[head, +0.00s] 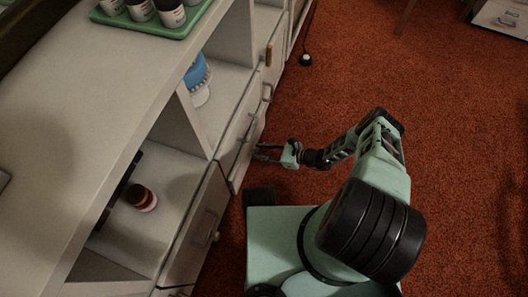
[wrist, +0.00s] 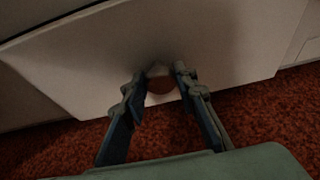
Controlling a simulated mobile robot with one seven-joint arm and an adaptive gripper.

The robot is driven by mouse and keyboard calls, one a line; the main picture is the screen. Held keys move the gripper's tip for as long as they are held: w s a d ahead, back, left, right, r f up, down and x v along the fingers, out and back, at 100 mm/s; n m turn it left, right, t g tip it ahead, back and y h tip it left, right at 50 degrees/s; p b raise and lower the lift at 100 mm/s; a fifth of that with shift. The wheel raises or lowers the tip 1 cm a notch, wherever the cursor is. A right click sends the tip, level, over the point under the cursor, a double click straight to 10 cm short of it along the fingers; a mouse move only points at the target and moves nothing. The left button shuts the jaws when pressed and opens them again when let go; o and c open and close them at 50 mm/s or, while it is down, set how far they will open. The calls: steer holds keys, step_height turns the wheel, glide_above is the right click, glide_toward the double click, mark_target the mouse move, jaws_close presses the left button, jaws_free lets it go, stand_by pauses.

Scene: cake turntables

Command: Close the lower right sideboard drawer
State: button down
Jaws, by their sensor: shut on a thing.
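The white sideboard (head: 85,110) runs along the left of the head view. In the wrist view a pale drawer front (wrist: 235,50) fills the upper part, with a round brownish knob (wrist: 160,88) on it. My gripper (wrist: 159,78) is shut on this knob, one finger on each side. In the head view my gripper (head: 266,152) reaches left to the sideboard's front, low down, and the knob is hidden. How far the drawer stands out is hard to tell.
A green tray (head: 178,30) with jars stands on the sideboard top. A blue-and-white object (head: 197,78) and a brown jar (head: 141,197) sit in the open compartments. Bar handles stick out along the front. The red carpet (head: 440,130) to the right is mostly clear.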

steer(key=shift+w+a, duration=0.25)
steer(key=shift+a, duration=0.35)
steer(key=shift+w+a, duration=0.25)
steer(key=shift+a, duration=0.35)
steer(key=c, duration=1.5)
jaws_free()
steer(key=shift+a, duration=0.1)
steer(key=shift+c, duration=0.2)
steer(key=v, duration=1.2)
